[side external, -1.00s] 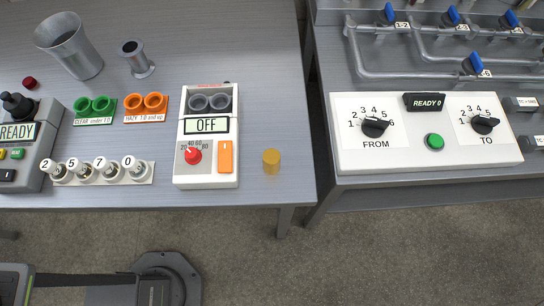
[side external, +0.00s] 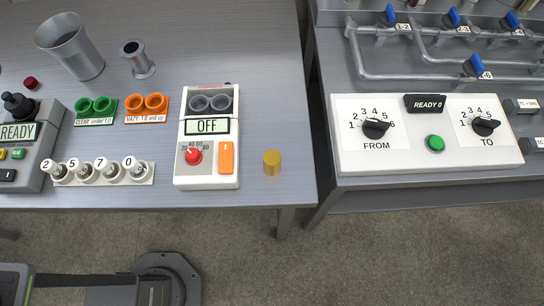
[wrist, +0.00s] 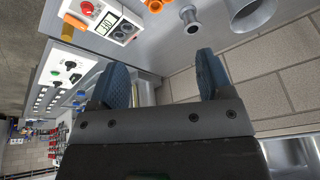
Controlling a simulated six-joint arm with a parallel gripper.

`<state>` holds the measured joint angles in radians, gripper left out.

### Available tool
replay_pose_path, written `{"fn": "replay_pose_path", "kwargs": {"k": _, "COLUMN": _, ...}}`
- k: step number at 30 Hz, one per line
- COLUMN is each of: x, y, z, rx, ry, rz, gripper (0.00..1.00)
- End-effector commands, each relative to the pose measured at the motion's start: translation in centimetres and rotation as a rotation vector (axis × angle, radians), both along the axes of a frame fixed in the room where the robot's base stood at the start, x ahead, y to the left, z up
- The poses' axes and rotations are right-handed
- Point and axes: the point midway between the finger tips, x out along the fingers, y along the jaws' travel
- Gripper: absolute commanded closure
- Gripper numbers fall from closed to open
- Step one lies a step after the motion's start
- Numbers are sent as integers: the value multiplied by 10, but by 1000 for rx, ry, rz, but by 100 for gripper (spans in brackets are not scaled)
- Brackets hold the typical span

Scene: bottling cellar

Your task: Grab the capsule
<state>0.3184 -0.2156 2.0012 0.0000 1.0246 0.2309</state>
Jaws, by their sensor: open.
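The capsule appears to be the short gold cylinder (side external: 272,162), standing upright near the front right corner of the left table in the side view. It is just right of the white meter marked OFF (side external: 207,138) and apart from it. My gripper is outside the side view.
On the left table are a metal beaker (side external: 74,48), a small flanged metal cup (side external: 137,60), green holders (side external: 95,106), orange holders (side external: 147,106) and a row of numbered pieces (side external: 98,172). A gap separates it from the FROM/TO panel (side external: 425,160). Table around the capsule is clear.

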Motion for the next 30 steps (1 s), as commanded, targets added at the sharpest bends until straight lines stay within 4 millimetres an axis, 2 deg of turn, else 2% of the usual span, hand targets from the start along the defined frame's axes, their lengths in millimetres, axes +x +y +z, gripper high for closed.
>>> {"fn": "replay_pose_path", "kwargs": {"k": 1, "x": 13, "y": -25, "z": -3, "rx": 19, "ry": 24, "rz": -83, "gripper": 27}}
{"fn": "replay_pose_path", "kwargs": {"k": 3, "x": 27, "y": -56, "z": -7, "rx": 43, "ry": 48, "rz": -189, "gripper": 27}}
{"fn": "replay_pose_path", "kwargs": {"k": 5, "x": 37, "y": -84, "z": -14, "rx": 65, "ry": 68, "rz": -279, "gripper": 27}}
{"fn": "replay_pose_path", "kwargs": {"k": 9, "x": 49, "y": -155, "z": -38, "rx": 115, "ry": 111, "rz": -493, "gripper": 27}}
{"fn": "replay_pose_path", "kwargs": {"k": 14, "x": 42, "y": -239, "z": -80, "rx": 175, "ry": 158, "rz": -736, "gripper": 27}}
{"fn": "replay_pose_path", "kwargs": {"k": 15, "x": 36, "y": -258, "z": -93, "rx": 188, "ry": 169, "rz": -794, "gripper": 27}}
{"fn": "replay_pose_path", "kwargs": {"k": 18, "x": 20, "y": -301, "z": -123, "rx": 222, "ry": 192, "rz": -925, "gripper": 27}}
{"fn": "replay_pose_path", "kwargs": {"k": 21, "x": 4, "y": -331, "z": -147, "rx": 246, "ry": 207, "rz": -1025, "gripper": 27}}
{"fn": "replay_pose_path", "kwargs": {"k": 24, "x": -9, "y": -348, "z": -164, "rx": 262, "ry": 217, "rz": -1088, "gripper": 27}}
{"fn": "replay_pose_path", "kwargs": {"k": 30, "x": -16, "y": -357, "z": -183, "rx": 272, "ry": 225, "rz": -1124, "gripper": 27}}
